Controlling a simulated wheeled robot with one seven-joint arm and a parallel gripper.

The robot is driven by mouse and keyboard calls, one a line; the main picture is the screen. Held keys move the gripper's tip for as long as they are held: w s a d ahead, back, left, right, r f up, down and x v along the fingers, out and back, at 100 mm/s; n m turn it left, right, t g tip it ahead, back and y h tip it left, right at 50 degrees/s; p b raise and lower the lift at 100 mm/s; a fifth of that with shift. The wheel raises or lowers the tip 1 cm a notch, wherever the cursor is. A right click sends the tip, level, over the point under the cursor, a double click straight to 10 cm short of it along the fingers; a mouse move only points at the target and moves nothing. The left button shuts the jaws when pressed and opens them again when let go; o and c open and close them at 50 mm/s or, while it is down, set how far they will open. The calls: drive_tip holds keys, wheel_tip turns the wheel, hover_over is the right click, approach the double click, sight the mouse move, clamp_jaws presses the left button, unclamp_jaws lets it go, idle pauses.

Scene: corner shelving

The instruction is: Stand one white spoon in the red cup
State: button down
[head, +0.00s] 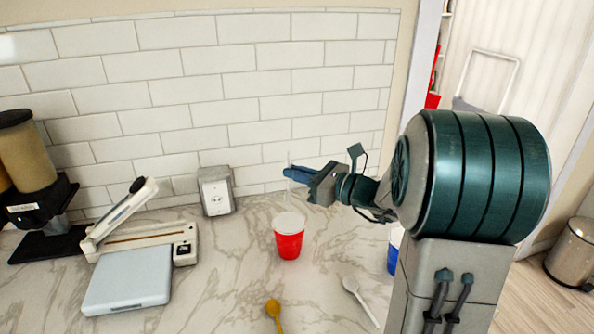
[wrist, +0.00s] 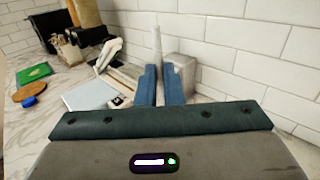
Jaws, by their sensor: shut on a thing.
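The red cup (head: 289,246) stands upright on the marble counter, its top white. My gripper (head: 291,173) is above the cup, near the tiled wall. In the wrist view its blue fingers (wrist: 162,70) are shut on a slim white spoon (wrist: 157,42), which points up and away between them. In the head view the held spoon is only a faint pale streak at the fingertips, apart from the cup. Another white spoon (head: 359,301) lies on the counter at front right. The cup is not clearly visible in the wrist view.
A yellow spoon (head: 274,312) lies in front of the red cup. A blue cup (head: 393,259) is partly hidden by my arm. A paper trimmer (head: 140,242), a pale blue scale-like slab (head: 127,282) and a dispenser (head: 28,150) are left.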

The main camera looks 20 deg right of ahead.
wheel_tip(320, 180, down, 11)
drive_tip(key=b, duration=0.8)
drive_tip(key=shift+f+b, duration=0.2)
drive_tip(key=shift+b, duration=0.1)
drive_tip(key=c, duration=1.5)
unclamp_jaws()
drive_tip(key=b+v, duration=0.1)
drive_tip(key=v, duration=1.3)
drive_tip(key=shift+w+a+r, duration=0.1)
drive_tip(key=shift+a, duration=0.05)
